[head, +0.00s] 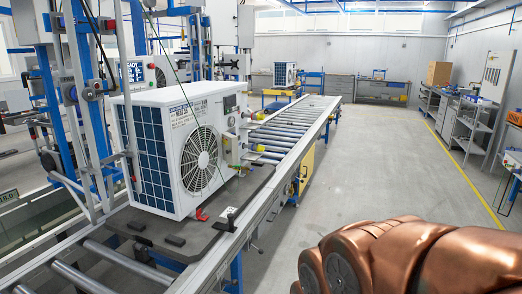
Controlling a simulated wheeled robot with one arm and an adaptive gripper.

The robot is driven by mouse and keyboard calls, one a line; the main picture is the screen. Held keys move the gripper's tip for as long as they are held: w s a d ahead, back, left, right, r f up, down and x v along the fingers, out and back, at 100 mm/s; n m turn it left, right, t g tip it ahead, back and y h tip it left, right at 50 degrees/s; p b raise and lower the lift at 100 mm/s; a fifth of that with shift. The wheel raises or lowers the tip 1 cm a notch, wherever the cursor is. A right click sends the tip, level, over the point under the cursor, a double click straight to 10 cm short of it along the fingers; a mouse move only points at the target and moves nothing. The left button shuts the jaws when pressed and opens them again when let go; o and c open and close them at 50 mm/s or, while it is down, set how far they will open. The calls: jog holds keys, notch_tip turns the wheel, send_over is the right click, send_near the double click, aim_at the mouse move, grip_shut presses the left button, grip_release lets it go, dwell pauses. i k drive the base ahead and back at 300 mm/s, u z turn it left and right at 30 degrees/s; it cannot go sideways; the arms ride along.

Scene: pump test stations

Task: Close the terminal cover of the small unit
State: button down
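A white heat pump unit (186,152) with a round fan grille stands upright on a dark pallet on the roller conveyor at the left. Its right side carries gauges and valve fittings (233,128); a small dark panel (230,102) sits near the top of that side. I cannot tell which part is the terminal cover, or whether it is open. A second, similar unit (285,74) stands far back and looks smaller, perhaps from distance. Only copper-coloured links of my arm show at the lower right, apart from the units. My gripper is out of view.
The roller conveyor (306,112) runs from the front left to the back. Blue and grey test frames (85,90) stand behind the near unit. Grey floor (375,150) is clear right of the conveyor. Shelves and benches (462,118) line the right wall.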

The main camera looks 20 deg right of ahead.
aim_at(230, 151)
jog(key=z, duration=0.25)
jog(key=i, duration=0.65)
jog(key=u, duration=0.55)
jog(key=i, duration=0.75)
jog(key=u, duration=0.75)
